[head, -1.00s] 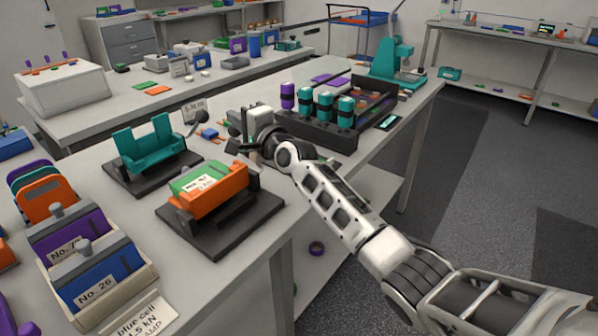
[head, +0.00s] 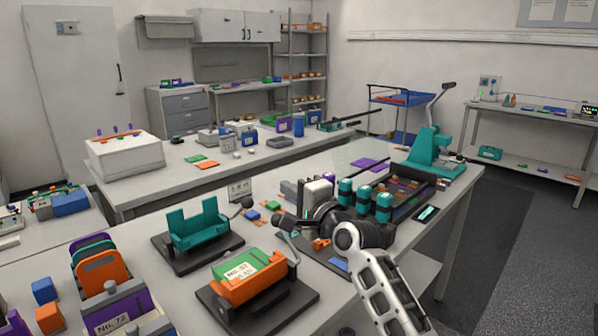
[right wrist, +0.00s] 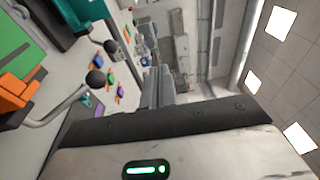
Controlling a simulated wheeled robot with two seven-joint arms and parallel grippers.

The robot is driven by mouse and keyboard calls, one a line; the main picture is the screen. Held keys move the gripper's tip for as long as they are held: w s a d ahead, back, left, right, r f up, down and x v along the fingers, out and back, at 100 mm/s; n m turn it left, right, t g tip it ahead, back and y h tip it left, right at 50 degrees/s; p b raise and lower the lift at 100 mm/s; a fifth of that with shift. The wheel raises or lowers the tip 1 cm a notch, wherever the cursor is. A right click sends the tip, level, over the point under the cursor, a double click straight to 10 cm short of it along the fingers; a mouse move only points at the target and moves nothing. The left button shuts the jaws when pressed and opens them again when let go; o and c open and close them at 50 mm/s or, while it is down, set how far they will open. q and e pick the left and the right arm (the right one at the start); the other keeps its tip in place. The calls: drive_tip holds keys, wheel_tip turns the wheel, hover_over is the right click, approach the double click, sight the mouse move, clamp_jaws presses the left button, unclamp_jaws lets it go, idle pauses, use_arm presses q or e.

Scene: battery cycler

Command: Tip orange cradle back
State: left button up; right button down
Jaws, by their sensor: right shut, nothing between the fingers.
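The orange cradle (head: 252,290) sits on a dark base plate (head: 297,303) at the front of the bench and holds a green cell (head: 236,266) with a white label. Its grey lever rises at its right end to a dark ball knob (head: 280,222). In the right wrist view the orange cradle (right wrist: 18,88) is at the left edge, and its ball knob (right wrist: 95,78) is near my gripper. My right gripper (head: 296,195) is shut and empty, beyond and to the right of the knob. Contact with the lever is not visible. My left gripper is out of view.
A teal cradle (head: 198,230) with its own ball lever stands behind left. A dark rack with teal cylinders (head: 383,205) and a teal press (head: 432,150) are at the right. Small coloured blocks (head: 252,214) lie between the cradles and my arm.

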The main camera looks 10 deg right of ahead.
drive_tip(key=shift+s+d+r, duration=0.2)
drive_tip(key=shift+s+r, duration=0.45)
drive_tip(key=shift+r, duration=0.25)
drive_tip(key=shift+s+d+r, duration=0.15)
drive_tip(key=shift+s+r, duration=0.45)
drive_tip(key=shift+r, duration=0.3)
drive_tip(key=s+d+f+n+g+h, duration=0.1)
drive_tip(key=s+f+n+g, duration=0.25)
drive_tip(key=s+f, duration=0.5)
drive_tip(key=s+d+f+n+g+h, duration=0.15)
drive_tip(key=s+f+n+g, duration=0.35)
drive_tip(key=f, duration=0.6)
drive_tip(key=s+d+f+n+g+h, duration=0.2)
drive_tip(key=s+f, duration=0.1)
drive_tip(key=s, duration=0.6)
drive_tip(key=s+d+f+n+g+h, duration=0.1)
drive_tip(key=s+d+f+n, duration=0.15)
drive_tip(key=s, duration=0.65)
drive_tip(key=s+d+f+n+g+h, duration=0.15)
drive_tip(key=s+f, duration=0.25)
drive_tip(key=s, duration=0.5)
drive_tip(key=w+a+f+n+t+y, duration=0.1)
drive_tip(key=w+a+f+t+y, duration=0.1)
drive_tip(key=w+a+f+t, duration=0.3)
wheel_tip(320, 180, down, 4)
drive_tip(key=shift+w+a+f+t, duration=0.25)
drive_tip(key=shift+w+t, duration=0.1)
drive_tip(key=shift+t, duration=0.05)
